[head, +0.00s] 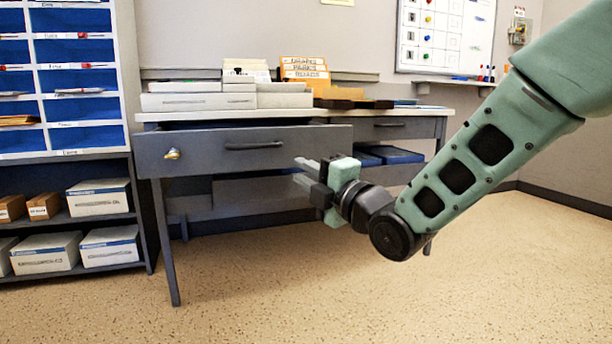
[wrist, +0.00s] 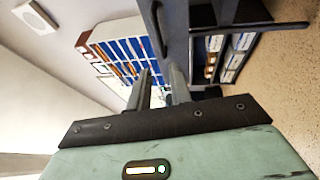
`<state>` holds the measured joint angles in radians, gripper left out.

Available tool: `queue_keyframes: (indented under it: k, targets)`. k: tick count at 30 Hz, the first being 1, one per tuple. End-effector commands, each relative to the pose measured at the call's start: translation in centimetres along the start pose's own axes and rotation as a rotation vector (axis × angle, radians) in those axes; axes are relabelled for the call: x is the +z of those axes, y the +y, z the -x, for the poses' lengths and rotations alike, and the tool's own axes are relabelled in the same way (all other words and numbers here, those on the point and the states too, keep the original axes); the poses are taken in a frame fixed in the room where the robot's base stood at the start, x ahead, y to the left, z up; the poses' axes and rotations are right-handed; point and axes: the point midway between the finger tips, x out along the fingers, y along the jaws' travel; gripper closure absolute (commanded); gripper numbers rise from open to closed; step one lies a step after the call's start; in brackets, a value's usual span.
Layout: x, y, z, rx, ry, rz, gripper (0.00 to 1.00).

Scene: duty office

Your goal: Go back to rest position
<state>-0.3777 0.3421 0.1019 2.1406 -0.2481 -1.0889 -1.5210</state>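My gripper (head: 303,172) is held out in front of the grey desk, just right of the left drawer's handle in the head view. Its two fingers are apart with nothing between them; the wrist view shows the same gap (wrist: 158,80). My arm reaches down from the upper right, bent at the elbow. The left drawer (head: 210,150) stands pulled out from the desk, with a dark handle (head: 254,145) and a brass lock (head: 172,154). Whether the fingers touch the drawer cannot be told, but they look clear of the handle.
The desk top (head: 430,112) bears paper stacks and orange-labelled folders (head: 304,68). Blue trays (head: 396,155) sit below the right drawer (head: 390,125). A pigeonhole shelf (head: 120,60) with boxes stands at left. A whiteboard (head: 446,38) hangs behind. The speckled floor (head: 300,290) in front is clear.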

Motion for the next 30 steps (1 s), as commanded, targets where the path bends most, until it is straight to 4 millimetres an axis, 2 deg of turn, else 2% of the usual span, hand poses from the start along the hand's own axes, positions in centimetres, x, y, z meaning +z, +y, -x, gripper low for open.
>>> queue_keyframes:
  k: [8,11,14,17,20,24,30]
  targets:
    - [-0.2,0.3,0.2,-0.036,-0.004,-0.04,0.79]
    - [-1.0,0.5,0.9,-0.146,-0.019,-0.158,0.79]
    - [-2.2,0.4,2.8,-0.33,-0.067,-0.352,0.79]
    - [-3.9,0.0,6.0,-0.54,-0.158,-0.567,0.79]
    - [-5.7,-0.2,10.3,-0.744,-0.289,-0.766,0.79]
    - [-8.1,0.2,17.4,-1.003,-0.535,-0.995,0.79]
    - [-10.4,2.2,26.7,-1.247,-0.911,-1.174,0.79]
